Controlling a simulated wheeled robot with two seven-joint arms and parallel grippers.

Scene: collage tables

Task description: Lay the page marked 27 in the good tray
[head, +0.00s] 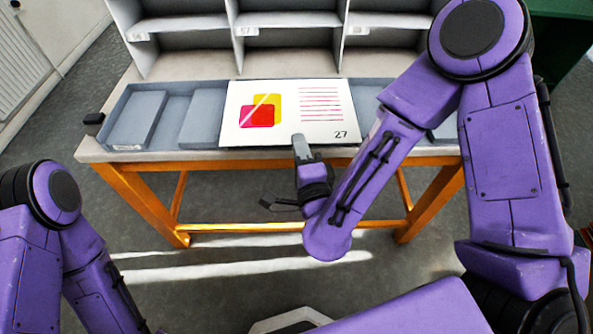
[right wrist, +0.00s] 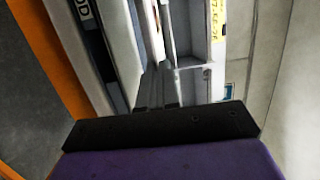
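The page marked 27 (head: 320,128) is a white sheet with a yellow square, a red square and red lines. In the head view it lies over the middle of a long blue-grey tray structure (head: 172,95) on the table, its front edge near the table's front. My right gripper (head: 299,142) is at the page's front edge, with a grey finger overlapping it. Whether the fingers pinch the page is unclear. In the right wrist view two dark fingertips (right wrist: 156,106) show close together. A dark label ending in "OD" (right wrist: 86,14) shows there. My left gripper is out of view.
A grey pigeonhole shelf (head: 237,50) with number labels stands at the back of the table. A small black object (head: 93,118) sits at the table's left end. My right arm hides the tray's right part.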

